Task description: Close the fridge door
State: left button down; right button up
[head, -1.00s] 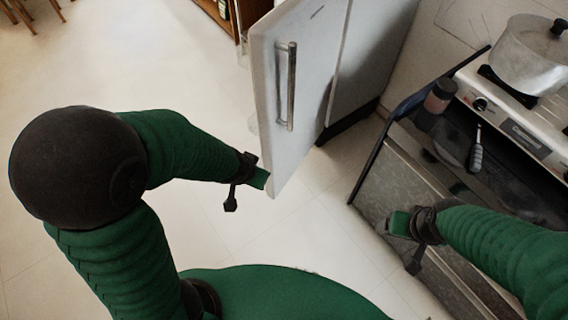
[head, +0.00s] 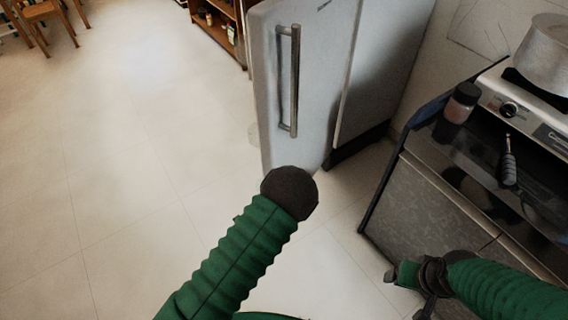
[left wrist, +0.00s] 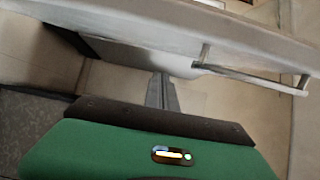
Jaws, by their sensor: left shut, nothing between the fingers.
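The white fridge door (head: 318,90) stands open in the head view, with a vertical metal bar handle (head: 289,80) on its face. The fridge body (head: 385,70) is behind it to the right. In the left wrist view the door (left wrist: 190,35) runs across the top, with its handle (left wrist: 250,76) at right. My left gripper (left wrist: 162,93) is shut and empty, close to the door; contact cannot be told. In the head view it is hidden by my left arm's dark joint, which overlaps the door's lower edge. My right gripper (head: 398,275) is at lower right, its jaws unclear.
A dark counter (head: 450,165) stands at right with a jar (head: 461,103), a grey-handled tool (head: 509,160), a stove (head: 515,108) and a pot (head: 545,55). A wooden shelf (head: 222,28) is behind the door. The floor at left is clear.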

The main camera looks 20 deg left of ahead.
aim_at(281, 151)
pick_arm(q)
jog(key=shift+w+a+r+b, duration=0.15)
jog(key=shift+w+a, duration=0.55)
jog(key=shift+w, duration=1.1)
jog(key=shift+w+a+f+b, duration=0.15)
jog(key=shift+w+a, duration=0.55)
jog(key=shift+w, duration=1.15)
jog(key=shift+w+a+r+b, duration=0.2)
jog(key=shift+w+a, duration=0.5)
jog(key=shift+w, duration=1.1)
